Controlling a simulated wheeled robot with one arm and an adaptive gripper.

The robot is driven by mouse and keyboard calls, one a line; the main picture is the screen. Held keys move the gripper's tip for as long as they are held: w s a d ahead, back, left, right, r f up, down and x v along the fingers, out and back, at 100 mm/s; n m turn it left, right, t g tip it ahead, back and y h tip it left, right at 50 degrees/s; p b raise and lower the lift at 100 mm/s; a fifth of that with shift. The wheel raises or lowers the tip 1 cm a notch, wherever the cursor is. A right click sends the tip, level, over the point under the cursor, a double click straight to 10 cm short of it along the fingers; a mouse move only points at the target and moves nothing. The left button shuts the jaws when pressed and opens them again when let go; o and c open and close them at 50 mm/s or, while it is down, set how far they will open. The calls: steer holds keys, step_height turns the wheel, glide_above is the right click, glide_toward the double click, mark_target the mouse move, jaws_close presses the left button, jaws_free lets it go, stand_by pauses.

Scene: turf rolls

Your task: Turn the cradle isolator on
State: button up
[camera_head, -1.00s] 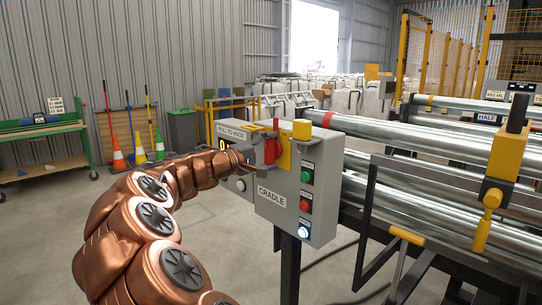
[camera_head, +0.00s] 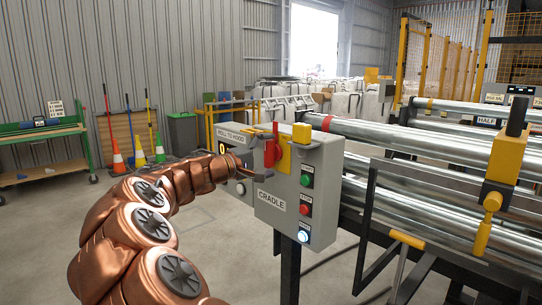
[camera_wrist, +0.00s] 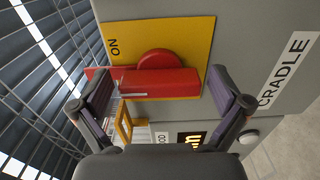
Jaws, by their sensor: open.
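The cradle isolator is a red rotary handle (camera_head: 270,152) on a yellow plate (camera_head: 284,160), on the grey box labelled CRADLE. In the wrist view the red handle (camera_wrist: 170,84) lies lengthwise across the picture, with a round red hub. The yellow plate (camera_wrist: 185,40) carries the word ON near its left edge, beside the handle's line. In the head view the handle stands roughly upright. My gripper (camera_wrist: 155,86) is open in front of it, its fingers apart near the two ends of the handle. Contact cannot be told. In the head view my gripper (camera_head: 262,160) is partly hidden.
Green, red and lit white buttons (camera_head: 305,208) sit on the box's right side. A display panel (camera_head: 232,140) stands just behind. Steel rollers (camera_head: 420,150) and a yellow-handled bracket (camera_head: 498,175) fill the right side. Open floor lies left.

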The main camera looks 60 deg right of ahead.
steer(key=v, duration=1.1)
steer(key=shift+a, duration=0.2)
steer(key=shift+r, duration=0.1)
steer(key=s+a+f+t+y, duration=0.1)
steer(key=s+a+f+y, duration=0.45)
steer(key=f, duration=0.35)
steer(key=s+a+f+t+y, duration=0.1)
steer(key=s+a+f+y, duration=0.35)
steer(key=a+f, duration=0.3)
steer(key=s+a+f+n+y, duration=0.2)
steer(key=s+a+f+y, duration=0.4)
steer(key=a, duration=0.6)
steer(key=s+a+f+n+y, duration=0.1)
steer(key=s+a+f, duration=0.5)
steer(key=a, duration=0.6)
step_height(320, 180, up, 25)
steer(key=t+p, duration=0.1)
steer(key=p, duration=2.4)
steer(key=shift+w+a, duration=0.2)
